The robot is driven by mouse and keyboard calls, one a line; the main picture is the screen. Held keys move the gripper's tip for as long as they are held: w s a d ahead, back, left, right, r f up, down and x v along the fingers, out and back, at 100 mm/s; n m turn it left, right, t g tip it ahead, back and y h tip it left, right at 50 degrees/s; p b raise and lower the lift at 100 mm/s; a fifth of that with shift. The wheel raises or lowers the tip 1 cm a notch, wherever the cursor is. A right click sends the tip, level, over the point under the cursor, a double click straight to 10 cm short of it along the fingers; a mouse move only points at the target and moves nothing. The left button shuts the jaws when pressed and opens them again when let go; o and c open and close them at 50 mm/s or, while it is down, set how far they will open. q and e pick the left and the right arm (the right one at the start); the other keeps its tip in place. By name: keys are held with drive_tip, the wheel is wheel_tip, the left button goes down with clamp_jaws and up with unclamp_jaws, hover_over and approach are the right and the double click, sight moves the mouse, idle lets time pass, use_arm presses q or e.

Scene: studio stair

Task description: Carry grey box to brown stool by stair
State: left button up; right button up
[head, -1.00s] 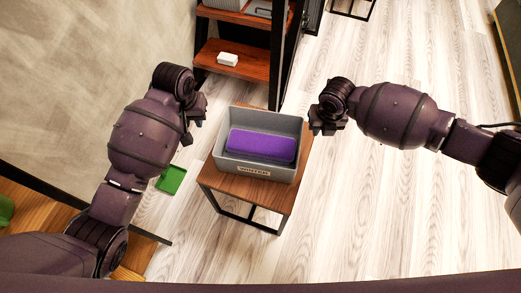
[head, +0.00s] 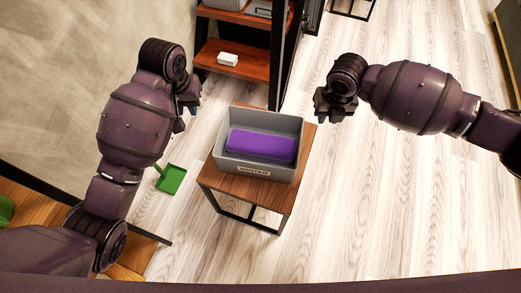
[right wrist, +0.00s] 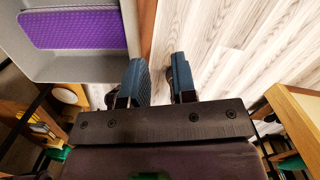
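The grey box (head: 262,172) has a label on its front wall and a purple block (head: 262,146) inside it. It sits upright on a small brown wooden stool (head: 275,192) with dark metal legs. My left gripper (head: 190,101) is to the left of the box, apart from it; its finger gap cannot be made out. My right gripper (head: 333,108) is to the right of the box, apart from it. In the right wrist view its fingers (right wrist: 158,82) are apart with nothing between them, and the grey box (right wrist: 75,66) shows at upper left.
A dark-framed shelf (head: 234,60) with wooden boards stands behind the stool, holding a small white box (head: 228,59). A green dustpan (head: 171,179) lies on the floor at left. Wooden steps (head: 40,212) are at lower left. The floor (head: 400,200) at right is clear.

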drive_tip(key=r, duration=0.4)
drive_tip(key=shift+s+r, duration=0.25)
drive_tip(key=shift+r, duration=0.05)
idle(0.4)
